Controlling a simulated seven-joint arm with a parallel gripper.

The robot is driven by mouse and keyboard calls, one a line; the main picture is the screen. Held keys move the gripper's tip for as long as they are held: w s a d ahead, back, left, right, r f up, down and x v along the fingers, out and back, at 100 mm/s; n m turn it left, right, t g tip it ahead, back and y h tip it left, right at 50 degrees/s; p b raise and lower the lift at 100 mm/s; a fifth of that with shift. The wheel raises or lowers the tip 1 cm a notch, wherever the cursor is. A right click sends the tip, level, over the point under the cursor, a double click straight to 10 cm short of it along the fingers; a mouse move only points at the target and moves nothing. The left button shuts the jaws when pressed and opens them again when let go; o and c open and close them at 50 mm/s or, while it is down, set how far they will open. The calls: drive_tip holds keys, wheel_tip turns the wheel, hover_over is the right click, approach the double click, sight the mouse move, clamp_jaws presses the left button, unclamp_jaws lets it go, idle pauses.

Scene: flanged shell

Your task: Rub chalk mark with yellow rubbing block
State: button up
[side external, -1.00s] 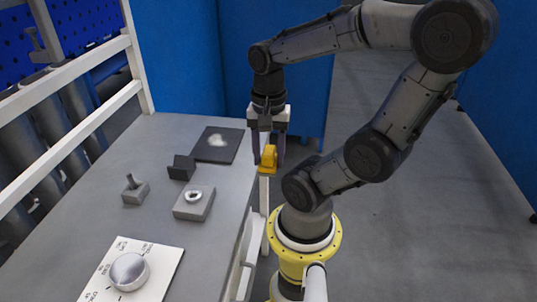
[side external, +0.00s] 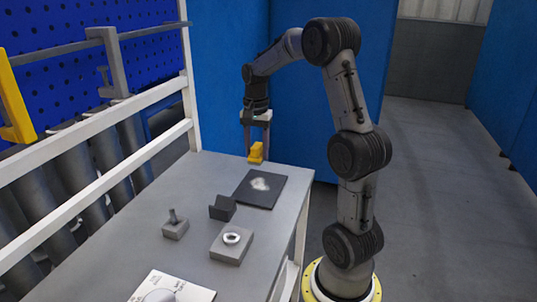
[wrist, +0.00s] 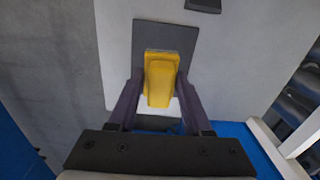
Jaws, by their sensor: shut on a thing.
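The yellow rubbing block (side external: 256,150) is held between the two fingers of my gripper (side external: 256,145), shut on it. In the side view it hangs at the far edge of the dark board (side external: 270,200), with its lower end near that edge; I cannot tell the exact gap. The white chalk mark (side external: 260,184) is a smudge on the board, nearer the camera than the block.
A dark angled piece (side external: 223,207) stands near the board. A grey block with a white ring (side external: 231,243) and a small grey block with a peg (side external: 175,225) lie nearer the camera. A white dial panel (side external: 190,290) is at the front. A white rail (side external: 100,118) runs along the left.

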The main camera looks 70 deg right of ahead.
hover_over(256, 189)
drive_tip(key=s, duration=0.1)
wheel_tip(256, 189, down, 4)
drive_tip(key=shift+s+a+f, duration=0.1)
drive_tip(key=shift+s+f, duration=0.05)
drive_tip(key=shift+f, duration=3.15)
drive_tip(key=shift+d+f, duration=0.6)
drive_tip(key=shift+f, duration=0.25)
drive_tip(key=shift+d, duration=3)
drive_tip(key=shift+a, duration=3.55)
drive_tip(key=shift+w+a, duration=0.1)
drive_tip(key=shift+w, duration=0.5)
drive_tip(key=shift+d, duration=3.65)
drive_tip(key=shift+a, duration=3.5)
drive_tip(key=shift+a+r, duration=0.15)
drive_tip(key=shift+r, duration=3.9)
